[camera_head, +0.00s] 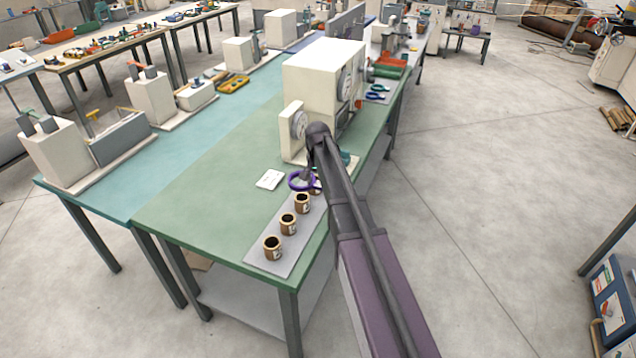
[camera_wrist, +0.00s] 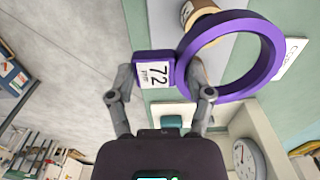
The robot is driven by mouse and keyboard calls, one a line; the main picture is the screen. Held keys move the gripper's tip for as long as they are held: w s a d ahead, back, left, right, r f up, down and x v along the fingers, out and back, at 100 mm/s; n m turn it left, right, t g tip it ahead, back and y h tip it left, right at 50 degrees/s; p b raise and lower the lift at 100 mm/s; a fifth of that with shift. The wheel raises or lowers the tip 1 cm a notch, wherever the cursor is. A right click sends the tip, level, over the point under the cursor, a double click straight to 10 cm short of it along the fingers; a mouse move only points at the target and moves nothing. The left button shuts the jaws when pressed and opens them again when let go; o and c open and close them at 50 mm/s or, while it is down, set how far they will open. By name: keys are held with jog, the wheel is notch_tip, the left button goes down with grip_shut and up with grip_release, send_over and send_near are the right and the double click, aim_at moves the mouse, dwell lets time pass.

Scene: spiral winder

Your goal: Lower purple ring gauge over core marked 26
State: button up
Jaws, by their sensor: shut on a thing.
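The purple ring gauge (camera_head: 299,181) is held above the bench, near the far end of a row of brown cores. In the wrist view the ring (camera_wrist: 266,30) extends right of its purple tab (camera_wrist: 139,70), whose white label reads 72 sideways. My gripper (camera_wrist: 164,88) is shut on the gauge at its tab. Brown cores (camera_head: 272,248), (camera_head: 288,224) and (camera_head: 302,204) stand upright on a grey plate (camera_head: 262,262); another is partly hidden behind the ring and my arm. A core (camera_wrist: 200,12) shows beyond the ring in the wrist view. I cannot read the core marks.
The plate lies on a green bench (camera_head: 190,205). A cream machine with a dial (camera_head: 315,75) stands behind my gripper. A white card (camera_head: 270,179) lies left of the ring. The bench surface left of the cores is clear.

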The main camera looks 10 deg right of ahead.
jog(key=b, duration=0.8)
send_over(317, 214)
jog(key=shift+w+d+f, duration=0.1)
jog(key=shift+f, duration=3.8)
jog(key=shift+s+f+b, duration=0.35)
jog(key=shift+f+b, duration=0.2)
jog(key=shift+b, duration=0.1)
jog(key=shift+w+f+b, duration=0.4)
jog(key=shift+w+f, duration=0.1)
jog(key=shift+f, duration=0.4)
jog(key=shift+s+f+b, duration=0.15)
jog(key=shift+s+b, duration=0.1)
jog(key=shift+b, duration=0.15)
jog(key=shift+f+b, duration=0.55)
jog(key=shift+f, duration=0.05)
jog(key=shift+w+f, duration=0.1)
jog(key=o, duration=1.3)
